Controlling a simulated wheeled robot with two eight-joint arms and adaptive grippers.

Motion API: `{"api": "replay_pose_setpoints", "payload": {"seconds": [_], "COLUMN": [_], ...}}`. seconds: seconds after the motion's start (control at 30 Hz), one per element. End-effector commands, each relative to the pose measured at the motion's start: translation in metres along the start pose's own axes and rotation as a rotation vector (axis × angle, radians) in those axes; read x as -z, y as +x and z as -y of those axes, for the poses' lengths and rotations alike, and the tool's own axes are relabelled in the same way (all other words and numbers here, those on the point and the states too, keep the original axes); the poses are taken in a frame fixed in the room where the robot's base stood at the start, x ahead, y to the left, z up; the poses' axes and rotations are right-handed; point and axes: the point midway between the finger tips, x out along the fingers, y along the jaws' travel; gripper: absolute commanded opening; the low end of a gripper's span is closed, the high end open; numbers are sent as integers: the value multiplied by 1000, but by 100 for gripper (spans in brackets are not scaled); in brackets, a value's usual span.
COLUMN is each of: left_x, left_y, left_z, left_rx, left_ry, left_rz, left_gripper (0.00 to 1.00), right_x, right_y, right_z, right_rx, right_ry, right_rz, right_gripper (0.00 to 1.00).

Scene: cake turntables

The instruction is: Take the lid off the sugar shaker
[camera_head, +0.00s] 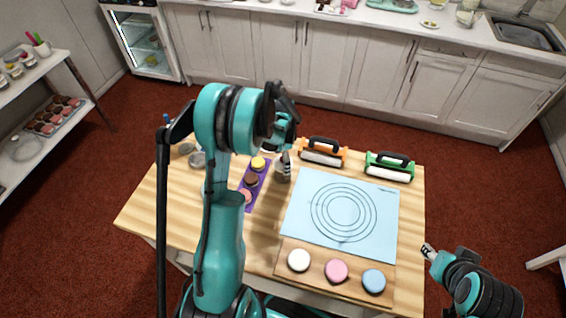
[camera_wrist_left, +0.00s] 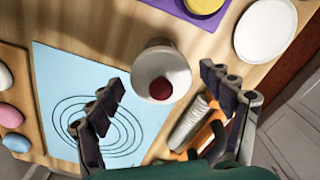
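A small greyish container, apparently the sugar shaker (camera_head: 283,173), stands on the table beside the purple mat, under my left gripper (camera_head: 286,157). In the left wrist view the shaker (camera_wrist_left: 158,60) is a pale round body with a dark red round part (camera_wrist_left: 160,88) at its top. The left gripper's two fingers (camera_wrist_left: 161,76) are spread wide on either side of it, with gaps to both. Whether the red part belongs to the lid I cannot tell. My right gripper (camera_head: 428,251) is off the table's right edge, away from the shaker, too small to read.
The purple mat (camera_head: 241,205) holds coloured round pieces. Orange (camera_head: 323,158) and green (camera_head: 389,174) rollers lie at the back. A blue mat with rings (camera_head: 308,190) covers the middle right. A board (camera_head: 317,280) with white, pink and blue discs lies in front.

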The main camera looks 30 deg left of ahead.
Motion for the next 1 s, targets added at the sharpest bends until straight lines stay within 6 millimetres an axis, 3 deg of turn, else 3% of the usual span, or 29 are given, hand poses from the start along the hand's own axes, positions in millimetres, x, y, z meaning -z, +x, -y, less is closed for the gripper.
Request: {"api": "replay_pose_setpoints", "payload": {"seconds": [0.03, 0.1, 0.53, 0.67, 0.8, 1.0], "left_x": [0, 0, 0, 0, 0, 42], "left_y": [0, 0, -5, -18, -44, -70], "left_z": [0, 0, 0, 0, 0, -20], "left_rx": [0, 0, 1, 0, 0, 0], "left_ry": [0, 0, 0, 0, 0, 5], "left_rz": [0, 0, 0, 0, 0, 0], "left_gripper": [59, 49, 49, 49, 49, 49], "right_x": [0, 0, 1, 3, 7, 10], "right_y": [0, 0, -1, -4, -9, -15], "right_z": [0, 0, 0, 0, 0, 0], "right_rx": [0, 0, 0, 0, 0, 0], "right_ry": [0, 0, 0, 0, 0, 0], "right_rz": [0, 0, 0, 0, 0, 0], "right_gripper": [40, 40, 40, 40, 40, 40]}}
